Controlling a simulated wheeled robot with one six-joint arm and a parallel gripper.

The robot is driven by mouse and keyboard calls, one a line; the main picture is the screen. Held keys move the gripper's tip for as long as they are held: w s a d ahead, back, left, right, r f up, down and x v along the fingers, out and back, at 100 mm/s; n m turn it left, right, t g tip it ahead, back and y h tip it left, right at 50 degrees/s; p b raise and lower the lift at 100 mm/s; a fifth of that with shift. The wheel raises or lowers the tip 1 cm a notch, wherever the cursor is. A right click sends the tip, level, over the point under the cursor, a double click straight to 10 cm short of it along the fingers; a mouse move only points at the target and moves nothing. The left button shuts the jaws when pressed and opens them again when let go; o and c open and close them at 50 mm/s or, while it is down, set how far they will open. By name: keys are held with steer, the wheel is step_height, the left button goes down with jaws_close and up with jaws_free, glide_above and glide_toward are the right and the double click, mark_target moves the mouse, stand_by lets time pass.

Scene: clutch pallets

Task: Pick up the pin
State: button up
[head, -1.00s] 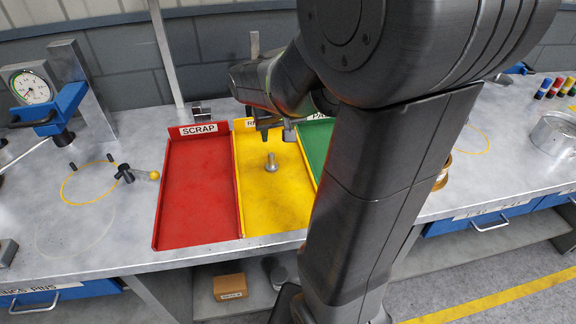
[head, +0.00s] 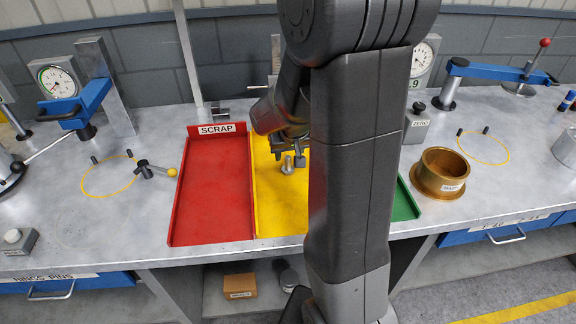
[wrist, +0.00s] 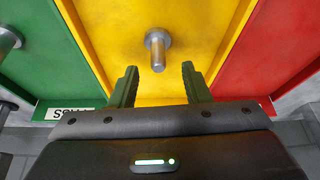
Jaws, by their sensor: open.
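The pin (wrist: 158,50) is a grey metal pin with a wider round head, in the yellow tray (wrist: 190,18). In the head view the pin (head: 287,166) shows just left of my arm, in the upper part of the yellow tray (head: 268,208). My gripper (wrist: 158,82) is open in the wrist view, its two fingers apart and the space between them empty. The pin lies ahead of the fingertips, roughly centred between them, not visibly touched. In the head view my gripper (head: 298,158) is close to the pin and partly hidden by my arm.
The red SCRAP tray (head: 212,205) is left of the yellow one, the green tray (head: 404,205) right, mostly behind my arm. Another metal piece (wrist: 8,40) shows over the green tray in the wrist view. A brass ring (head: 440,174) and dial gauges (head: 58,82) stand on the bench.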

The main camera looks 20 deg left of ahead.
mark_target(288, 157)
steer(key=shift+p+x, duration=0.4)
steer(key=shift+x, duration=1.85)
steer(key=shift+w, duration=0.15)
jaws_close()
